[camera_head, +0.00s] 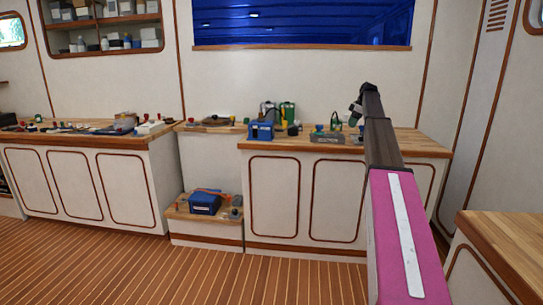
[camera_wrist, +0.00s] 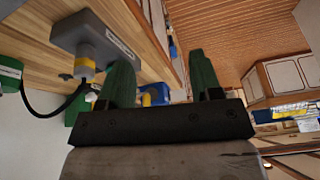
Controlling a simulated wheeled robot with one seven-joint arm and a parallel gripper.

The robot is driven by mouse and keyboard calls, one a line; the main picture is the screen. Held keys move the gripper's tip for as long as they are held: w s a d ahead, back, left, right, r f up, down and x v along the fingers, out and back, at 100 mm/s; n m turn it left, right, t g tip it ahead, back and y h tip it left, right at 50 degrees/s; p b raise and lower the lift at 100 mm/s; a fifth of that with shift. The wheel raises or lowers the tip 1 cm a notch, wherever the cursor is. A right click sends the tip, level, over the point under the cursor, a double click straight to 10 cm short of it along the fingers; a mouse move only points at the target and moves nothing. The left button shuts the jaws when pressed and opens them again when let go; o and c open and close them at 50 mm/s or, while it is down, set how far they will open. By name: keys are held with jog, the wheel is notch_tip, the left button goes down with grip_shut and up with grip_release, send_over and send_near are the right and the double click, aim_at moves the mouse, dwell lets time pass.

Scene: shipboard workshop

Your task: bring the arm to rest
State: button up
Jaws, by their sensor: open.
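My gripper (camera_head: 357,107) shows in the head view at the far end of my arm, above the right part of the wooden counter (camera_head: 420,143). In the wrist view my gripper (camera_wrist: 160,66) has its two dark green fingers spread apart with nothing held between them. The picture there is tilted, with the counter top (camera_wrist: 40,30) at upper left. A grey box (camera_wrist: 97,36) with a label and a yellow fitting lies near the left finger. I cannot tell whether the finger touches anything.
The counter holds a blue box (camera_head: 261,131), a green item (camera_head: 287,111) and a grey box (camera_head: 327,136). A low step (camera_head: 190,214) bears a blue case (camera_head: 204,202). Another bench (camera_head: 75,139) stands left, and a wooden top (camera_head: 510,240) lower right. The plank floor (camera_head: 150,265) is clear.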

jog(key=s+a+f+m+h, duration=0.1)
jog(key=s+a+f+m, duration=0.3)
jog(key=s+f, duration=0.5)
jog(key=s+a+f+m, duration=0.1)
jog(key=s+a+f, duration=0.55)
jog(key=f, duration=0.45)
jog(key=s+a+f+m+h, duration=0.1)
jog(key=s+a+f+m, duration=0.25)
jog(key=s+f, duration=0.5)
jog(key=s+a+f+m, duration=0.2)
jog(key=s+f, duration=0.3)
jog(key=s, duration=0.4)
jog(key=s+a+f+m+h, duration=0.1)
jog(key=s+f, duration=0.4)
jog(key=s, duration=0.5)
jog(key=s+a+f+m+h, duration=0.1)
jog(key=s+a+f+m, duration=0.2)
jog(key=s, duration=0.6)
notch_tip(320, 180, down, 2)
jog(key=a, duration=0.2)
jog(key=shift+s+a+g, duration=0.3)
jog(key=shift+g, duration=0.1)
